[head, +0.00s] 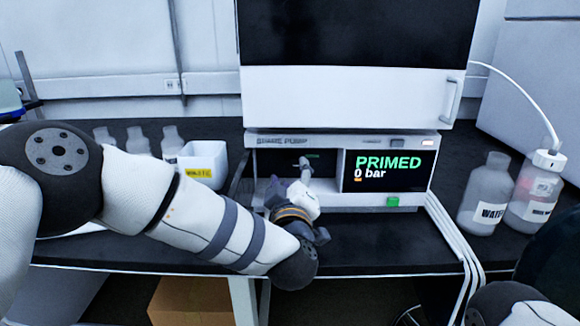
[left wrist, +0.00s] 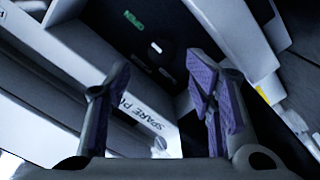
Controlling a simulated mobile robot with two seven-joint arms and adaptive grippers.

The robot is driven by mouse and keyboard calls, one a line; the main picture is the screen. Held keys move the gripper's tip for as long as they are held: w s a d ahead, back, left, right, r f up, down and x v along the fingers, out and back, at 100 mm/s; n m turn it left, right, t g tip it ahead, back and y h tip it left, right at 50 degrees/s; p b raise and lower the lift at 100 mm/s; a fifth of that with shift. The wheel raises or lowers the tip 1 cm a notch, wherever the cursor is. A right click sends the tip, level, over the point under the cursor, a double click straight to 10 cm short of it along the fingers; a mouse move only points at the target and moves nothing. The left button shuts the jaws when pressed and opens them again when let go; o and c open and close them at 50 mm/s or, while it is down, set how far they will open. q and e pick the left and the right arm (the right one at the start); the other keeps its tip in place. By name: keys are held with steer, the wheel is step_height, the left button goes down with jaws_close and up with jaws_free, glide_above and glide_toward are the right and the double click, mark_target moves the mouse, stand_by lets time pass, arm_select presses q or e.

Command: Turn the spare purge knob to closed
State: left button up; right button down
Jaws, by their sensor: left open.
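The spare pump (head: 275,202) is a white unit with a dark recess in its front, below a larger white cabinet. Its "SPARE PUMP" label also shows in the left wrist view (left wrist: 140,112). In that view a dark round knob (left wrist: 167,58) with a white mark sits on the dark panel beside small green lettering. The knob lies beyond the fingertips. My right gripper is out of view.
The pump's screen (head: 388,171) reads "PRIMED" and "0 bar", with a green button (head: 393,202) below. A white bin (head: 203,165) and several bottles stand left. A water bottle (head: 484,195) and a tubed bottle (head: 533,190) stand right. White tubes run past the pump's right side.

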mark_target(291, 165)
arm_select(q)
steer(key=w, duration=0.5)
steer(key=shift+w+f+b, duration=0.15)
steer(key=shift+w+b, duration=0.2)
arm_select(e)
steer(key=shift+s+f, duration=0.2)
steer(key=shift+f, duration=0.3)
arm_select(q)
steer(key=c, duration=1.2)
steer(key=shift+o, duration=0.2)
